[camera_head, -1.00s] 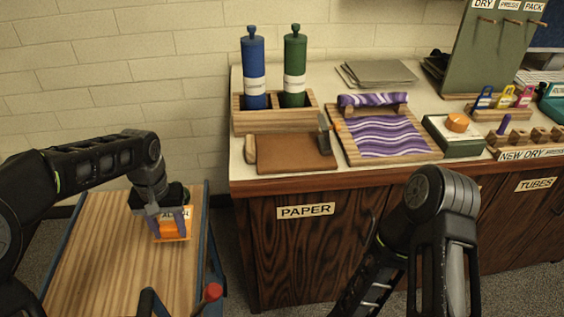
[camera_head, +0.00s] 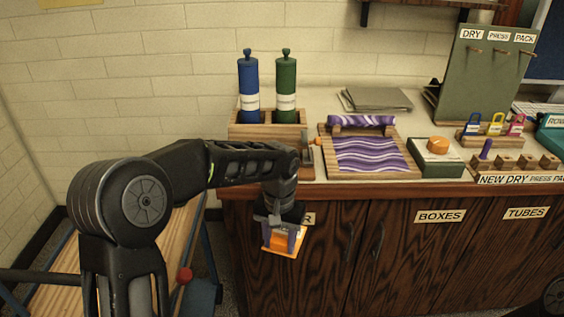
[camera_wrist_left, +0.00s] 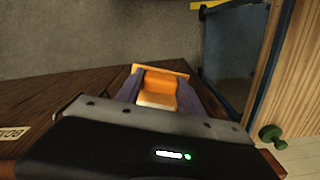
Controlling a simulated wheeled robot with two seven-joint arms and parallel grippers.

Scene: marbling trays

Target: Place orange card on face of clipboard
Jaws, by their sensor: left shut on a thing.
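My left gripper (camera_head: 280,236) is shut on the orange card (camera_head: 284,250) and holds it in the air before the dark wooden cabinet front, below the counter edge. In the left wrist view the orange card (camera_wrist_left: 162,68) sits between the two purple-grey fingers of my left gripper (camera_wrist_left: 158,84). I cannot make out a clipboard for sure. A tall green board (camera_head: 482,80) with the labels DRY, PRESS and PACK and several pegs stands at the back right of the counter. My right gripper is out of view.
On the counter are a wooden rack (camera_head: 262,131) with a blue and a green cylinder, a purple marbled tray (camera_head: 411,173), grey sheets (camera_head: 376,99) and a green box (camera_head: 436,163) with an orange knob. A wood-topped cart (camera_head: 62,302) stands left.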

